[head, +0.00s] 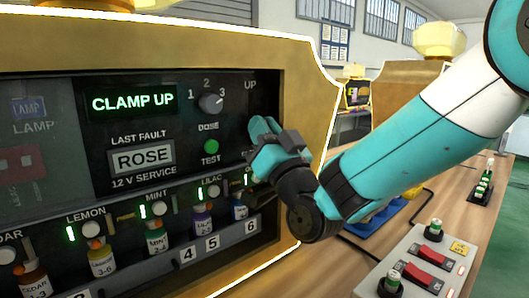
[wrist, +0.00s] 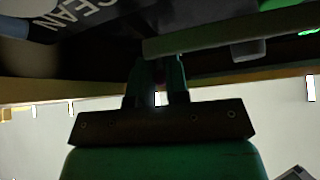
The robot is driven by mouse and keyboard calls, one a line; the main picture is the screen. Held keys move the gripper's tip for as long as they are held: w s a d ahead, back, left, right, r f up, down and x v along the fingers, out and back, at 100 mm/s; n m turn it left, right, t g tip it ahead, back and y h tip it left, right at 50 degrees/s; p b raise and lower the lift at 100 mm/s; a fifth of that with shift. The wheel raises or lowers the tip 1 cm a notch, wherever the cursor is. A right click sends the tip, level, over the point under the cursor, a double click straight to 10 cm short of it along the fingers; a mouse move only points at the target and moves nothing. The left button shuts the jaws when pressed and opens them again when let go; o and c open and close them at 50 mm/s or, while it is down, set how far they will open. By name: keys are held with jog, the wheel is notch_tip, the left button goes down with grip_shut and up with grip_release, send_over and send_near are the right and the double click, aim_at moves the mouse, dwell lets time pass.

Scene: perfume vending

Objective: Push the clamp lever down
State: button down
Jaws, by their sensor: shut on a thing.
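The machine's black panel (head: 145,220) has a lit display (head: 133,101) reading "CLAMP UP". My gripper (head: 262,128) is at the panel's right side, just below the printed "UP" label. The clamp lever is hidden behind my gripper in the head view, so its angle cannot be seen. In the wrist view my gripper's fingers (wrist: 158,85) are close together, against a dark part under the panel that is too dim to make out. The jaws are shut on what I take to be the clamp lever.
Left of my gripper are a dose knob (head: 210,103) and a green test button (head: 211,146). Small bottles (head: 103,258) stand in a row below. A gold frame (head: 305,130) edges the panel on the right. A control box with red switches (head: 425,265) stands at lower right.

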jog(key=shift+f+t+b, duration=0.3)
jog(key=shift+t+b, duration=0.2)
jog(key=shift+b, duration=0.4)
jog(key=c, duration=1.2)
grip_release()
jog(key=shift+c, duration=0.2)
jog(key=b+v, duration=1.5)
jog(key=v, duration=0.2)
jog(key=shift+s+d, duration=0.1)
